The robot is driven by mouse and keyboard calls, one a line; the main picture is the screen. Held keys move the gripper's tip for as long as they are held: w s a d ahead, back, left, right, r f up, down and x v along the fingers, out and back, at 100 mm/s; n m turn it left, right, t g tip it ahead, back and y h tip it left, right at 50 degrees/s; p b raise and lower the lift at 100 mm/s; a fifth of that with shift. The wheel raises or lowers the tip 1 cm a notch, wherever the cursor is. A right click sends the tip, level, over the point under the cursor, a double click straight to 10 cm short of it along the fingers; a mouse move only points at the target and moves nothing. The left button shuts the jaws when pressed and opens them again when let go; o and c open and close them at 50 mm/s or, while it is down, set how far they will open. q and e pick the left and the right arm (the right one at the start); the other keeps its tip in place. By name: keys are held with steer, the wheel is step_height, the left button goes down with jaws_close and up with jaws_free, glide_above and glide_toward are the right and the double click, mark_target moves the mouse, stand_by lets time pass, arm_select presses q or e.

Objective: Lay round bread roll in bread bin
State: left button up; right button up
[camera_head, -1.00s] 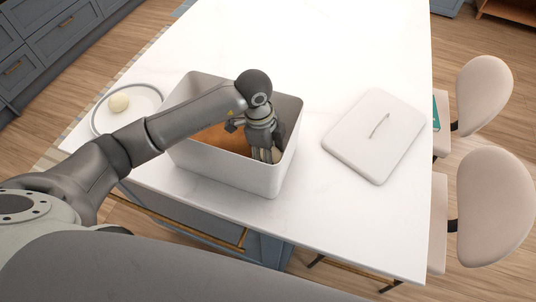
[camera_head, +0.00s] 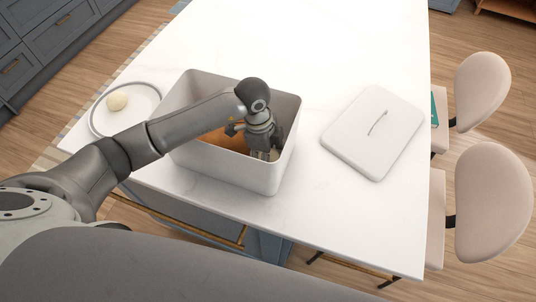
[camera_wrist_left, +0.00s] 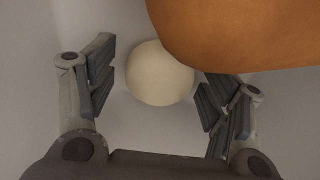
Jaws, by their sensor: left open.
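The bread bin (camera_head: 230,175) is a white, open-topped box on the white counter. My left gripper (camera_head: 262,152) reaches down inside it near the right end. In the left wrist view the gripper (camera_wrist_left: 158,88) is open, with one finger on each side of a pale round roll (camera_wrist_left: 160,74). The roll lies on the bin floor and the fingers look apart from it. A brown loaf (camera_head: 215,141) lies in the bin beside it and also fills the top right of the left wrist view (camera_wrist_left: 245,30). My right gripper is not in view.
The bin's white lid (camera_head: 374,133) lies flat to the right. Two beige chairs (camera_head: 492,205) stand at the right edge. The far counter is clear.

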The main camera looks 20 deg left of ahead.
arm_select(q)
steer(key=shift+r, duration=0.15)
steer(key=shift+w+r, duration=0.1)
steer(key=shift+r, duration=0.1)
step_height(320, 180, up, 12)
steer(key=a+b, duration=0.1)
steer(key=b, duration=0.2)
steer(key=shift+a+f, duration=0.25)
steer(key=shift+a, duration=0.15)
